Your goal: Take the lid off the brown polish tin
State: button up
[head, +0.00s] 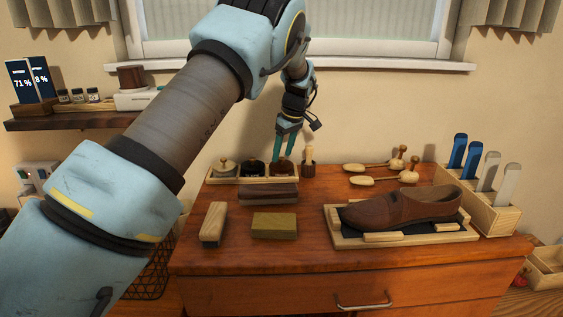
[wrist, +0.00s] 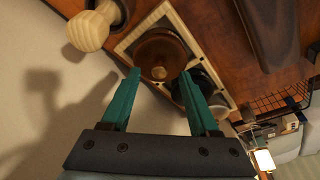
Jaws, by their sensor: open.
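The brown polish tin (head: 283,169) stands at the right end of a light wooden tray in the head view, partly hidden by my fingers. In the wrist view it is a round brown tin (wrist: 158,48) whose lid has a small tan knob (wrist: 159,73). The lid is on the tin. My gripper (head: 284,157) points down just above it. In the wrist view the teal fingers of my gripper (wrist: 160,75) are open and empty, with one fingertip on each side of the knob. Whether they touch the lid I cannot tell.
A black tin (head: 253,168) and a pale tin (head: 226,167) share the wooden tray (head: 252,181). Brushes (head: 213,223), a shoe (head: 403,208) on a stand and a slotted box (head: 487,213) occupy the dresser top.

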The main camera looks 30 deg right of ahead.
jog(key=shift+w+f, duration=0.15)
jog(key=shift+f, duration=0.45)
grip_shut()
